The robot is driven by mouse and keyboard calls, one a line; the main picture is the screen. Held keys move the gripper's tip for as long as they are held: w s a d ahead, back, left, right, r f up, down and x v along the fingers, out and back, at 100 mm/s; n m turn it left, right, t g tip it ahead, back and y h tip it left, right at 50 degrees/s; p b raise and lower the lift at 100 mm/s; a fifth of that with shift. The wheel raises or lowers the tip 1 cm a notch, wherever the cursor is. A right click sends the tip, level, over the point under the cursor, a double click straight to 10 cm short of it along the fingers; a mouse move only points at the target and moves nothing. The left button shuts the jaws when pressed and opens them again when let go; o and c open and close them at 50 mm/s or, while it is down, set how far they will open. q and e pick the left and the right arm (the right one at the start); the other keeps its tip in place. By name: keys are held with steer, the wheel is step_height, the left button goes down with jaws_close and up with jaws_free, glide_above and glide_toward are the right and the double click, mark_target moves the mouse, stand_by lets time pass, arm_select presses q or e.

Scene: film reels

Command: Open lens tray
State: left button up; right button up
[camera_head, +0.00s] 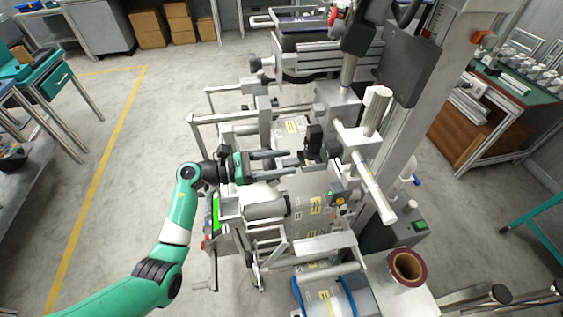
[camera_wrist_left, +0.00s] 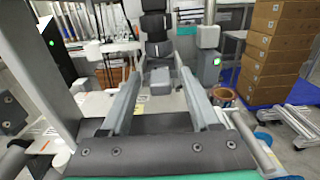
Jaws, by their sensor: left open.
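My left gripper (camera_head: 294,163) is open, with its two fingers pointing right at the machine. A dark block (camera_head: 313,143) on the machine's column, which may be the lens tray, stands just beyond the fingertips. In the left wrist view, the open fingers (camera_wrist_left: 158,74) point at a stack of dark blocks (camera_wrist_left: 155,28) with a grey projecting block (camera_wrist_left: 160,80) low between the fingers. They look apart from it, though I cannot tell the exact gap. Nothing is held. My right gripper is not in view.
A white roller (camera_head: 265,205) and metal frame bars lie just below the gripper. A bar with a cylindrical end (camera_head: 377,108) juts out on the right. A reddish-brown ring (camera_head: 407,268) sits at lower right.

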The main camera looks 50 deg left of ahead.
arm_select(q)
jaws_close()
stand_by(1.3)
